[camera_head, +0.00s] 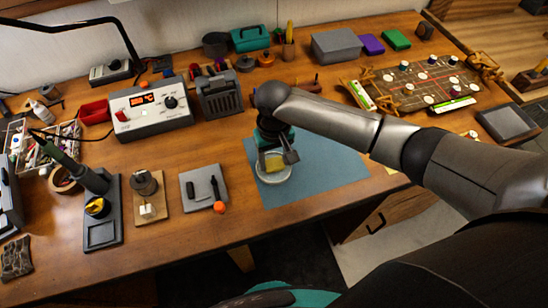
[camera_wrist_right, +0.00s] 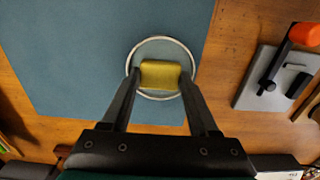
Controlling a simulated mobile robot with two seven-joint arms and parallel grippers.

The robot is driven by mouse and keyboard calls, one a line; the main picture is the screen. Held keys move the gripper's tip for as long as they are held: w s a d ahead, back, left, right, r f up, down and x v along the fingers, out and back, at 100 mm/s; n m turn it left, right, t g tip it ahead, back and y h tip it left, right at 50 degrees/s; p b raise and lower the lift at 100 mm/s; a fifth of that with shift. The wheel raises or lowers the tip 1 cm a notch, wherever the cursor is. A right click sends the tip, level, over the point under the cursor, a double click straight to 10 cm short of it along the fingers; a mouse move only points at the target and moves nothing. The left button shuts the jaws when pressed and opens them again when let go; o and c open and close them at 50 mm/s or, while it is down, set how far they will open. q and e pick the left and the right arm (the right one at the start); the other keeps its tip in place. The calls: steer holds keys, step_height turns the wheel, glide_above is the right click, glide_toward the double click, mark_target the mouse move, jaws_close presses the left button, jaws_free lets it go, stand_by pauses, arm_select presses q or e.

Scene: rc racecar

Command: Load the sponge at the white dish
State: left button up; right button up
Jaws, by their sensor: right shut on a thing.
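The yellow sponge (camera_wrist_right: 160,74) is between the two fingers of my right gripper (camera_wrist_right: 158,80), which is shut on it. In the head view the sponge (camera_head: 275,163) shows below my right gripper (camera_head: 276,158), over the white dish (camera_head: 272,174). In the right wrist view the dish's pale round rim (camera_wrist_right: 163,38) circles the sponge. I cannot tell whether the sponge touches the dish. The dish is on a blue mat (camera_head: 330,170) near the table's front edge. My left gripper is not in view.
A soldering station (camera_head: 150,108) and a grey box-like device (camera_head: 219,97) stand behind. The mat's right part is clear.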

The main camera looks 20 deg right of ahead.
mark_target(274, 163)
steer(key=shift+f, duration=0.5)
stand_by(0.3)
steer(key=shift+s+f, duration=0.15)
stand_by(2.1)
steer(key=shift+p, duration=0.35)
step_height(274, 163, up, 7)
steer(key=p, duration=0.8)
steer(key=shift+r+p, duration=0.2)
steer(key=shift+p, duration=0.15)
steer(key=shift+f, duration=0.1)
